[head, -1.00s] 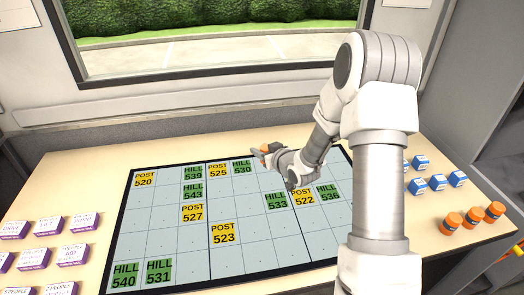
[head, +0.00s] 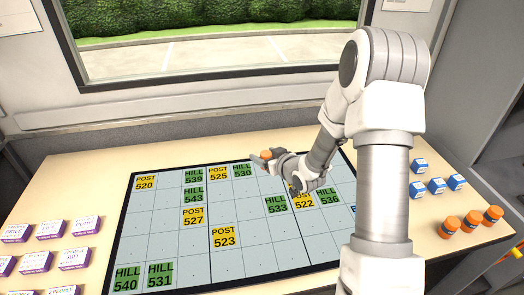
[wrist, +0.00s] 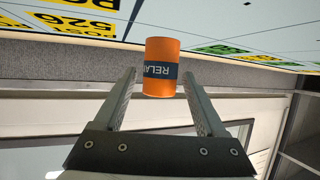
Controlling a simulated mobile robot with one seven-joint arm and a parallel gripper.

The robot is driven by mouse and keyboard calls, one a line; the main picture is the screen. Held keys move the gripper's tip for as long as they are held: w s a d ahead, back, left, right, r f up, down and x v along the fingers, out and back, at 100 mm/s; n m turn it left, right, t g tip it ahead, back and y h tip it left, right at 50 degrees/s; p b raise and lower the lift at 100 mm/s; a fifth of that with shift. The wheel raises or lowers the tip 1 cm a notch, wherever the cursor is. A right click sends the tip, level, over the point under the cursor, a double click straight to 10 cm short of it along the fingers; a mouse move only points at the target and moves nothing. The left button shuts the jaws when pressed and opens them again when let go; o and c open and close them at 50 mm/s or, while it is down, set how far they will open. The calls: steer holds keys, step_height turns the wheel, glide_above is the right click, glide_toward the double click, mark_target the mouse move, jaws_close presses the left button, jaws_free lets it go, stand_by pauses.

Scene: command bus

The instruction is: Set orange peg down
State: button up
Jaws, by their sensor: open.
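The orange peg (head: 266,154) shows in the head view at the tip of my gripper (head: 268,159), by the far edge of the board (head: 260,235). In the wrist view the peg (wrist: 161,50) is an orange cylinder with a dark band lettered "RELA…". It lies between and partly beyond the two fingertips of my gripper (wrist: 159,76), with a gap on each side. The jaws are open. The board shows at the top of the wrist view. I cannot tell whether the peg's base touches the board.
Green HILL and yellow POST tiles, such as POST 525 (head: 218,172) and HILL 530 (head: 241,170), lie around on the board. Orange pegs (head: 471,220) and blue blocks (head: 436,186) stand at the right. Purple-edged cards (head: 50,230) lie at the left. A window (head: 210,40) is behind.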

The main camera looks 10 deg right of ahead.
steer(key=p+v, duration=0.1)
steer(key=v, duration=0.8)
steer(key=shift+s+r, duration=0.1)
steer(key=shift+r, duration=0.2)
steer(key=shift+s+d+r, duration=0.25)
steer(key=shift+r, duration=0.2)
steer(key=s+d+r+m+g+h, duration=0.25)
steer(key=s+r+h, duration=0.45)
steer(key=r, duration=0.5)
steer(key=s+a+r+g+y, duration=0.1)
steer(key=s+a+r+g, duration=0.1)
steer(key=s, duration=0.7)
steer(key=s+a+r+m+g+y, duration=0.1)
steer(key=s+a+r+g, duration=0.1)
steer(key=s, duration=0.8)
steer(key=shift+a+r+g+y, duration=0.4)
steer(key=shift+a+r, duration=0.1)
steer(key=shift+a, duration=0.15)
